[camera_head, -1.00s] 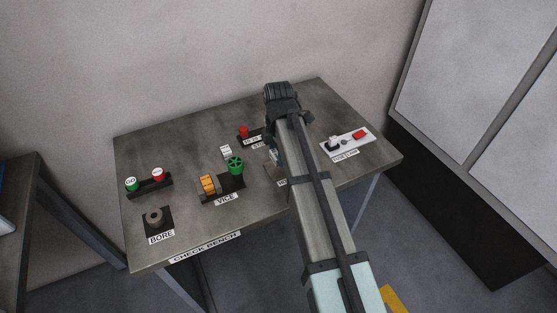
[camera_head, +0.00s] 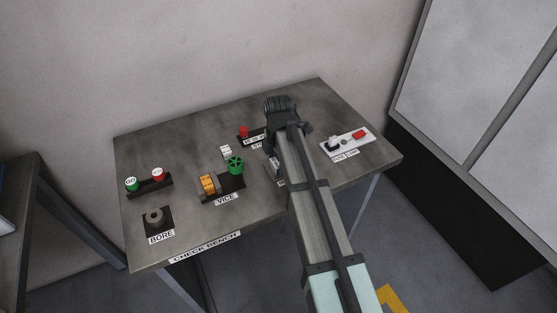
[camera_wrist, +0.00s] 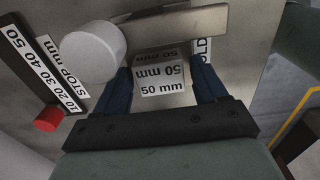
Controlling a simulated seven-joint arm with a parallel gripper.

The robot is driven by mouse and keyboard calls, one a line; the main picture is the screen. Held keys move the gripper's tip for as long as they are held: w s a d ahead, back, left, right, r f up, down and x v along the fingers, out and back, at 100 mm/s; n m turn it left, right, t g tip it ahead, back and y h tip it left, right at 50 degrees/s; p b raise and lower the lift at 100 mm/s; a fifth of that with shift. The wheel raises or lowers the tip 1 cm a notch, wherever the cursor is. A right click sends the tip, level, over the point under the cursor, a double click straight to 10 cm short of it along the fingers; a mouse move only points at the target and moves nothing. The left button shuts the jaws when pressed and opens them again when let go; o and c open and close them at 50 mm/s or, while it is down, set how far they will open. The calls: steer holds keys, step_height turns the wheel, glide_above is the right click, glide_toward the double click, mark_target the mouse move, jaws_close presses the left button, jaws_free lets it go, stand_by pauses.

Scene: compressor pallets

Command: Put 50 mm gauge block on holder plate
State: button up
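The 50 mm gauge block (camera_wrist: 162,88) is a small grey block with "50 mm" labels, between the two blue fingers of my gripper (camera_wrist: 163,92) in the wrist view. The fingers look closed against its sides. A bare metal surface labelled "HOLD…" (camera_wrist: 204,50) lies by the right finger, apparently the holder plate; the label is partly covered. I cannot tell whether the block touches it. In the head view my gripper (camera_head: 274,160) is low over the bench, and my arm hides most of this spot.
A white cylinder (camera_wrist: 92,52) stands close to the left finger. A stop scale (camera_wrist: 45,65) with a red knob (camera_wrist: 48,119) lies further left.

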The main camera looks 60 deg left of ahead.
steer(key=shift+o, duration=0.4)
steer(key=shift+r, duration=0.1)
step_height(320, 180, up, 12)
stand_by(0.5)
steer(key=shift+c, duration=0.3)
stand_by(0.8)
